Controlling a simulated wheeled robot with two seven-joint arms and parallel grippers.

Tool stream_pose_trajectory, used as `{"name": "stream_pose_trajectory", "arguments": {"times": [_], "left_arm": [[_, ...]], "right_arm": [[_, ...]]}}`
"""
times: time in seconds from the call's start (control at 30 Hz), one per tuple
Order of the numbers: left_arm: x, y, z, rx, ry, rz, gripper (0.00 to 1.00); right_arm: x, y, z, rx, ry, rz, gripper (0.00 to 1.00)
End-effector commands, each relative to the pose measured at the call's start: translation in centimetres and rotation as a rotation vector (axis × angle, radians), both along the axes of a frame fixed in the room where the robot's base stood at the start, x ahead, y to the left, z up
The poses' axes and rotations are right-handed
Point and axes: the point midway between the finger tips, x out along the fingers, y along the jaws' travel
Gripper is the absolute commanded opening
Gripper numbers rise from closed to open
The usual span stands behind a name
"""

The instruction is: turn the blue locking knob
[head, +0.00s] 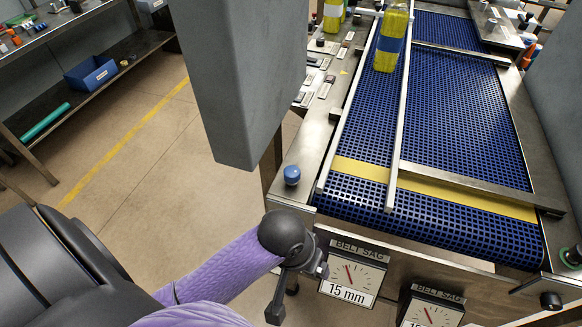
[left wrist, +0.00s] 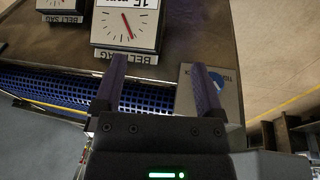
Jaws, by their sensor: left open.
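A round blue knob (head: 291,175) stands on the steel frame at the near left corner of the conveyor. The left wrist view shows a pale plate with lettering (left wrist: 232,92) and a blue rounded shape (left wrist: 215,78) on it, partly behind one finger; I cannot tell whether this is the knob or print. My left gripper (left wrist: 159,64) is open, its two dark fingers well apart with nothing between them. In the head view its dark wrist (head: 283,235) is below the knob, apart from it; the fingers are hard to make out. My right gripper is out of view.
Two BELT SAG gauges hang on the front, one reading 15 mm (head: 351,275) and another (head: 432,306) to its right. The blue belt (head: 462,115) carries a yellow package (head: 392,38) beside a metal divider rail (head: 403,95). A grey column (head: 238,80) stands left of the knob.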

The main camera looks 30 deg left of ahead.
Motion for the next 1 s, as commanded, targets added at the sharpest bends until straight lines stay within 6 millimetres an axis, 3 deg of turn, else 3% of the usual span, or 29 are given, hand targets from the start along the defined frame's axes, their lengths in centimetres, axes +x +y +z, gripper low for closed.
{"name": "stream_pose_trajectory", "arguments": {"times": [0.13, 0.27, 0.37, 0.5, 0.63, 0.77, 1.0], "left_arm": [[3.4, 0.6, 1.5, -0.016, 0.067, 0.15, 0.9], [6.8, 2.5, 3.0, -0.001, 0.144, 0.37, 0.9], [9.9, 5.4, 5.1, 0.019, 0.198, 0.627, 0.9], [13.6, 10.3, 9.6, 0.017, 0.247, 1.058, 0.9], [14.8, 12.7, 12.2, -0.007, 0.272, 1.29, 0.9], [14.8, 13.0, 10.9, -0.011, 0.281, 1.33, 0.9], [14.8, 13.0, 5.0, -0.01, 0.28, 1.325, 0.9]], "right_arm": [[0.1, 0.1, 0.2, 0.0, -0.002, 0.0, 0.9], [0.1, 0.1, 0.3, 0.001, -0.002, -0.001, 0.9], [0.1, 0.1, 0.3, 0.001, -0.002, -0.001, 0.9], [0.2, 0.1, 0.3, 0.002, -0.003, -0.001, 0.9], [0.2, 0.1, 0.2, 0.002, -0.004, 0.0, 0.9], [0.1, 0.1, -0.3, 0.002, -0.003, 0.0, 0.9], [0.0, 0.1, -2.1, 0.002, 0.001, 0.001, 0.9]]}}
